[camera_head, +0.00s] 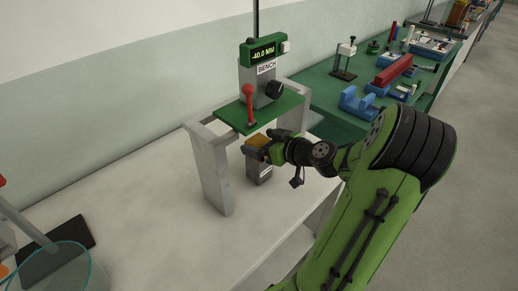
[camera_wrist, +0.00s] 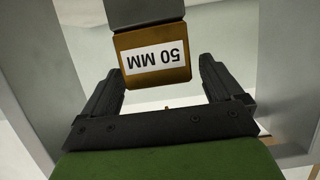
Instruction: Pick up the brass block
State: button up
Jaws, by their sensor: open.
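The brass block (camera_head: 257,141) sits on top of a grey block (camera_head: 258,171) beneath the green bench plate. In the wrist view the brass block (camera_wrist: 152,76) carries a white label that reads "50 MM" upside down, and the grey block (camera_wrist: 144,10) shows above it. My gripper (camera_head: 264,143) is open at the brass block. In the wrist view the two dark fingers of my gripper (camera_wrist: 160,68) stand on either side of the block's labelled end, with visible gaps. Part of the block is hidden by my gripper in the head view.
The green bench plate (camera_head: 240,112) on grey legs (camera_head: 211,175) stands close over the block, with a red-handled lever (camera_head: 249,103) and a display reading "-40.0 MM" (camera_head: 263,52). A glass vessel (camera_head: 58,270) is at lower left. The pale tabletop (camera_head: 150,215) between is clear.

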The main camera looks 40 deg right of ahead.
jog(key=shift+w+f, duration=0.25)
jog(key=shift+w, duration=0.45)
jog(key=shift+s, duration=0.1)
jog(key=shift+c, duration=0.4)
jog(key=shift+r, duration=0.1)
grip_shut()
